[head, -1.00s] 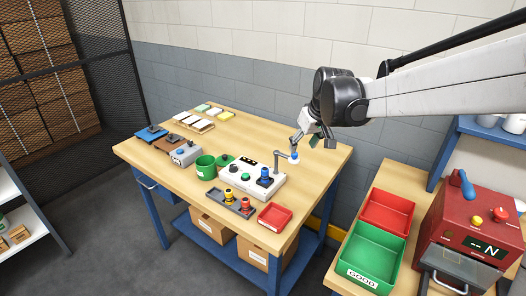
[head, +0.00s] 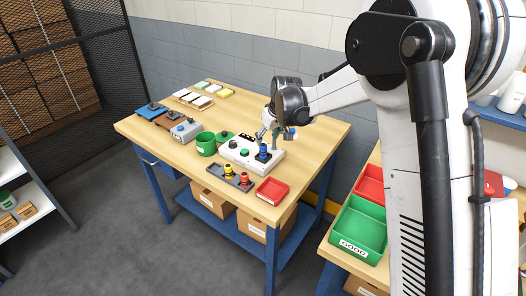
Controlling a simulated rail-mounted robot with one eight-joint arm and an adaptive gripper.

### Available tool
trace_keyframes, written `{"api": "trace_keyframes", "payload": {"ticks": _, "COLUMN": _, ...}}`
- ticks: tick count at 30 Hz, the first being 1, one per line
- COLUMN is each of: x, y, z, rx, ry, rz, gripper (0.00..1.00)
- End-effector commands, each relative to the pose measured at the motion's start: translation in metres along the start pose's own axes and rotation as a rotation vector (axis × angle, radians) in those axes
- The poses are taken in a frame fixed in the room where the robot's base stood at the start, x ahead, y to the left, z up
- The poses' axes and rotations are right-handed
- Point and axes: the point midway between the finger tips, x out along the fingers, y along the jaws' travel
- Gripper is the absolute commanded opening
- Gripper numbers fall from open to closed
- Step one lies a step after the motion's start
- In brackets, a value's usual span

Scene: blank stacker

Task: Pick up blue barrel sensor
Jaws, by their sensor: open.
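A blue barrel sensor (head: 263,153) stands upright at the right end of the white box fixture (head: 240,160) on the wooden workbench. My gripper (head: 268,136) is open and points down, just above and behind the blue barrel sensor in the head view. I see nothing between its fingers, and the exact gap to the sensor is too small to tell.
A grey tray (head: 220,176) with a yellow sensor (head: 228,170) and a red one (head: 244,180) lies in front of the fixture. A post with a blue top stands behind, partly hidden by my gripper.

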Motion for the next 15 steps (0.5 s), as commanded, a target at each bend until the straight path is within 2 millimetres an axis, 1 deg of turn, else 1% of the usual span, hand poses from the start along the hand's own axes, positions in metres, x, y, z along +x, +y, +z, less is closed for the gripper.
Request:
{"api": "trace_keyframes", "payload": {"ticks": 8, "x": 0.016, "y": -0.001, "z": 0.0, "rx": 0.0, "ry": 0.0, "rz": 0.0, "gripper": 0.46}}
{"api": "trace_keyframes", "payload": {"ticks": 15, "x": 0.045, "y": -0.005, "z": 0.0, "rx": 0.001, "ry": 0.0, "rz": 0.0, "gripper": 0.46}}
